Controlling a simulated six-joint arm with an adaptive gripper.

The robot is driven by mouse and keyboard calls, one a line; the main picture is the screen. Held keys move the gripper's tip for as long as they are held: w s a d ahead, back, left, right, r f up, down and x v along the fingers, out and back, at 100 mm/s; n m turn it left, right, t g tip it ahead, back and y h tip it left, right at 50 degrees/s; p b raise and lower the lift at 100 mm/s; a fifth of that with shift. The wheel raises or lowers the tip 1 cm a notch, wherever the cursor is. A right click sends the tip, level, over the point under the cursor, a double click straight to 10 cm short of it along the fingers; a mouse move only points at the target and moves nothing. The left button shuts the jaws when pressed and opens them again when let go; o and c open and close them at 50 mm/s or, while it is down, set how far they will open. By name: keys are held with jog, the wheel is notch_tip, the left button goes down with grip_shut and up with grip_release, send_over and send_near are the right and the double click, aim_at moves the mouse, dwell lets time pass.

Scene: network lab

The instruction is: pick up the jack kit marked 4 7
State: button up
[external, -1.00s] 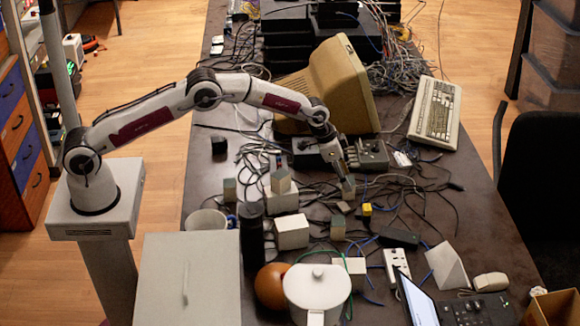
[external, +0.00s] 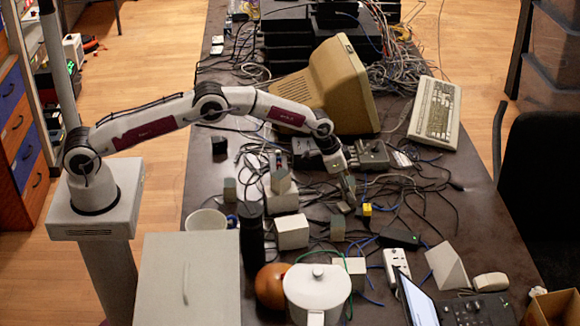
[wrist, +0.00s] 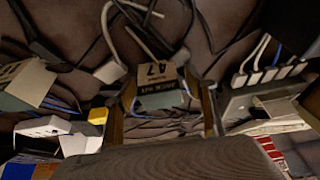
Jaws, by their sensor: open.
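The jack kit marked 4 7 (wrist: 162,88) is a small box with a tan top and a grey-green side lettered "JACK KIT", seen in the wrist view. It sits between the two fingers of my gripper (wrist: 163,100), which is open. I cannot tell whether either finger touches it. In the external view my gripper (external: 349,190) points down among the cables, with a small box (external: 343,207) at its tips that looks like this kit.
Another lettered box (wrist: 24,84) lies to the left in the wrist view. A yellow block (external: 366,209) stands close to my gripper. Loose cables surround it. White boxes (external: 292,232), a grey device (external: 370,155) and a beige monitor (external: 335,85) stand around.

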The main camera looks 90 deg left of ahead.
aim_at(349, 181)
jog(key=c, duration=1.3)
jog(key=shift+r, duration=0.15)
jog(key=shift+r, duration=4.9)
